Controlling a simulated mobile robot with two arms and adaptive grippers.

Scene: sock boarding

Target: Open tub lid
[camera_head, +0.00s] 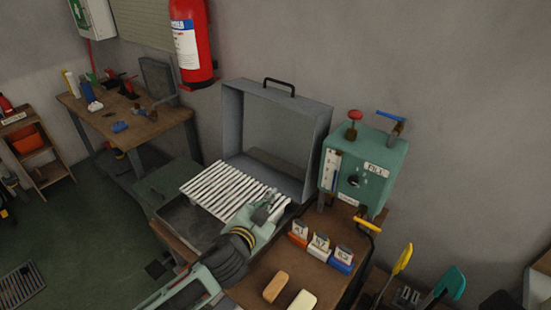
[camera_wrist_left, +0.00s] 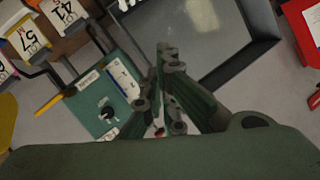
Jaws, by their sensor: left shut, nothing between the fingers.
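The grey tub lid (camera_head: 233,118) stands upright behind the tub, its hollow inside facing forward. A black bar handle (camera_head: 280,85) is on its top edge. The tub (camera_head: 185,222) is open below it, with a white slatted rack (camera_head: 235,190) across it. My left gripper (camera_head: 274,204) is over the right front of the rack, apart from the lid. Its fingers are closed together and empty in the left wrist view (camera_wrist_left: 167,55), where part of the lid's dark frame (camera_wrist_left: 262,22) shows behind them. My right gripper is not in view.
A green control box (camera_head: 365,165) with a red knob and levers stands right of the lid. Several numbered blocks (camera_head: 320,247) sit on the wooden bench in front of it. A fire extinguisher (camera_head: 190,45) hangs on the wall above left. A workbench (camera_head: 140,125) stands at the left.

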